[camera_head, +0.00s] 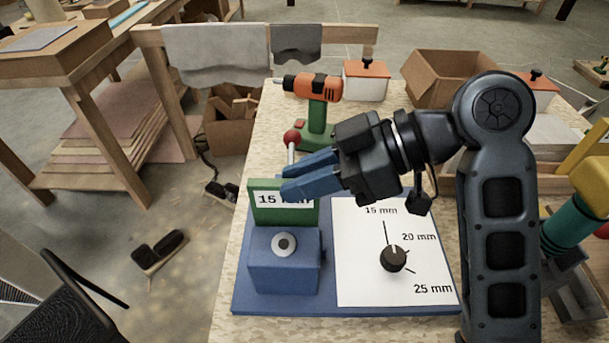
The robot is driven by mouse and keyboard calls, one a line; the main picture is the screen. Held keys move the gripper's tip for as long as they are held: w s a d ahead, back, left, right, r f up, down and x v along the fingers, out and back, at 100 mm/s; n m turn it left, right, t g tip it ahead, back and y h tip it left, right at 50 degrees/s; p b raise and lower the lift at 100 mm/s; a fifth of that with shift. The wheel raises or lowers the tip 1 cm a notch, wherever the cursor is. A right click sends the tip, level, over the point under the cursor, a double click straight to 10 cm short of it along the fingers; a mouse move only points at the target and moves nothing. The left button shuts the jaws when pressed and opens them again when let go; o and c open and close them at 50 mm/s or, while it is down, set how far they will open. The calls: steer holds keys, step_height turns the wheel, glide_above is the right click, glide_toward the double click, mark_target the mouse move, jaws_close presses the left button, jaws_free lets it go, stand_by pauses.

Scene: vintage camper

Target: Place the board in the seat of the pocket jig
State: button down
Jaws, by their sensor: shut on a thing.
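The board (267,213) is a green upright plate with a white "15 mm" label. The pocket jig (285,272) is a blue block with a round grey-and-white disc on its front, fixed on a blue base. The board stands upright just behind the block, and the block hides its lower edge, so I cannot tell if it rests in the seat. My gripper (302,174) comes in from the right with its blue fingers shut on the board's top edge. The near finger covers part of the label.
A lever with a red knob (292,137) rises behind my fingers. A black dial (393,258) sits on a white sheet marked 15, 20 and 25 mm. An orange and green drill (318,100), a lidded box (366,82) and an open cardboard box (457,78) stand farther back.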

steer(key=c, duration=1)
jaws_free()
steer(key=shift+c, duration=0.2)
steer(key=shift+d+r+p, duration=0.15)
steer(key=shift+r+p, duration=0.1)
steer(key=shift+p, duration=0.05)
steer(key=p+v, duration=0.2)
steer(key=v, duration=0.5)
steer(key=shift+p, duration=0.3)
steer(key=shift+d, duration=0.1)
